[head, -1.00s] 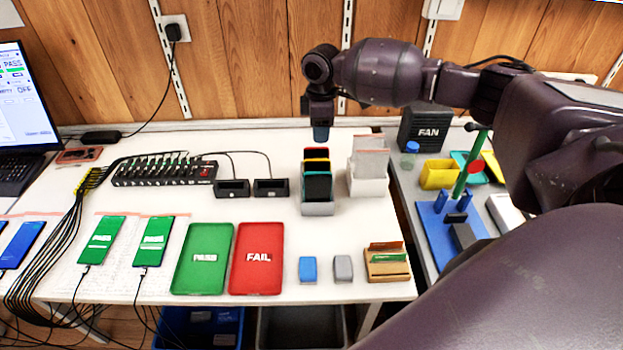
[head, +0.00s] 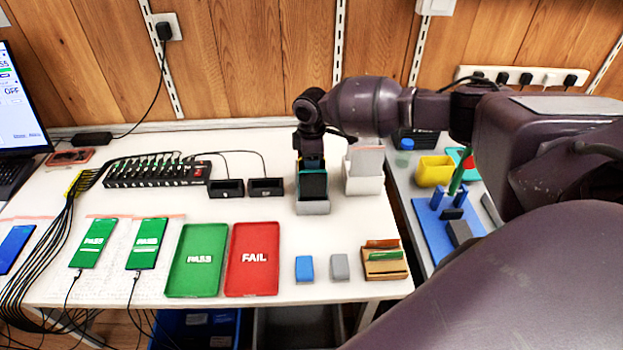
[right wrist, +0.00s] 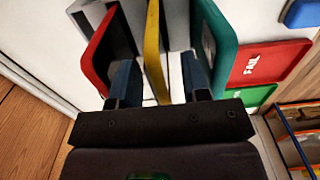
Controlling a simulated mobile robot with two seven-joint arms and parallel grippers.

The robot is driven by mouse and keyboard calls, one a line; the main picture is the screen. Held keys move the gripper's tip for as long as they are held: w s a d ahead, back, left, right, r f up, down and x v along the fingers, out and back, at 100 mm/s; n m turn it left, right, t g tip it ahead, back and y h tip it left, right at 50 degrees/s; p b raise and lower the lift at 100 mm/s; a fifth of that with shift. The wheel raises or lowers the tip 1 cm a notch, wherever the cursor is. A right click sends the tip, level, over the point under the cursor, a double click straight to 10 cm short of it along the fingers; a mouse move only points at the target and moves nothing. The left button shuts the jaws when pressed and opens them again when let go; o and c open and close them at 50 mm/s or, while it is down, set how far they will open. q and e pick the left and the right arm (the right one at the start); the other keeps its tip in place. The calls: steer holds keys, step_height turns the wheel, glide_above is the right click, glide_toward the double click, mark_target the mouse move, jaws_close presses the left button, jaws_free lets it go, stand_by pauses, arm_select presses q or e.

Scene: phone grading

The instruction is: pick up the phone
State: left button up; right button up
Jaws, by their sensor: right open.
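A grey rack (head: 313,208) holds upright phones on the white table. In the right wrist view these are a red-edged phone (right wrist: 97,52), a yellow-edged phone (right wrist: 153,50) and a green-edged phone (right wrist: 215,38). The front phone in the rack shows a dark face in the head view (head: 313,184). My right gripper (head: 311,160) is at the top of the rack. In the right wrist view its blue fingertips (right wrist: 160,80) are apart, one on each side of the yellow-edged phone. I cannot tell whether they touch it. My left gripper is not in view.
A white rack (head: 363,184) with pale items stands just right. A green PASS tray (head: 197,283) and a red FAIL tray (head: 252,283) lie in front. Green-screened phones (head: 94,242) lie cabled at left. A blue block (head: 304,268) and a grey block (head: 340,267) sit near the front edge.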

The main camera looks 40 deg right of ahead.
jaws_close()
stand_by(0.3)
